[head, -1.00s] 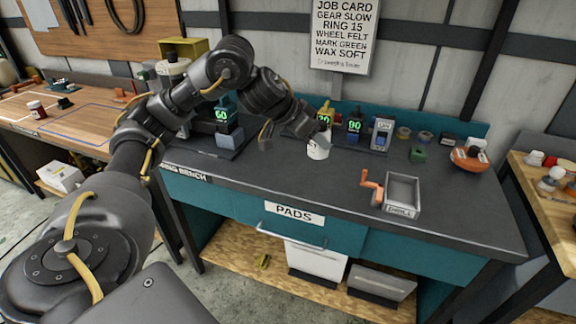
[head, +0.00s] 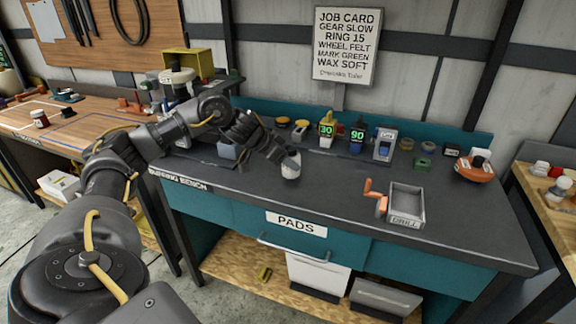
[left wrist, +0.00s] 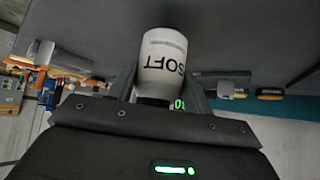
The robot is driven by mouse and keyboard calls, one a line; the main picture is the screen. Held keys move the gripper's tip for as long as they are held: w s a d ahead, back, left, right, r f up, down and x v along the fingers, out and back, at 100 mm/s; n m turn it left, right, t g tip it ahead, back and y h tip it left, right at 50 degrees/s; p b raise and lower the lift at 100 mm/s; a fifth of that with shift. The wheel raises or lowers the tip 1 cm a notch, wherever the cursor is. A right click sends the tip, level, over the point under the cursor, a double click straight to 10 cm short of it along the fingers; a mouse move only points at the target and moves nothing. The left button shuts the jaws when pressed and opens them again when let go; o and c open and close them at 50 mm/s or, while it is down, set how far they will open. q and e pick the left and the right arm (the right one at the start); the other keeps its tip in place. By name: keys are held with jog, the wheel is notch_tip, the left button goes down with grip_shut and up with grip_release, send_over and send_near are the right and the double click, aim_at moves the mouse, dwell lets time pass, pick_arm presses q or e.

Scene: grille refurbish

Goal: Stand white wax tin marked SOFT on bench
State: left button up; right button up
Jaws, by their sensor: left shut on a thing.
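The white wax tin (head: 291,166) is at the bench's middle left in the head view. In the left wrist view the tin (left wrist: 164,60) shows the word SOFT, upside down in the picture. My left gripper (head: 282,156) is shut on the tin, with its fingers (left wrist: 165,85) on either side. The tin looks about upright, at or just above the dark bench top (head: 330,200); I cannot tell whether it touches. My right gripper is not in view.
The bench front around the tin is clear.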

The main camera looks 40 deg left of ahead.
pick_arm(q)
jog(key=shift+f, duration=0.85)
jog(key=shift+f, duration=0.1)
jog(key=o, duration=1.1)
jog(key=shift+c, duration=0.2)
jog(key=v, duration=1.2)
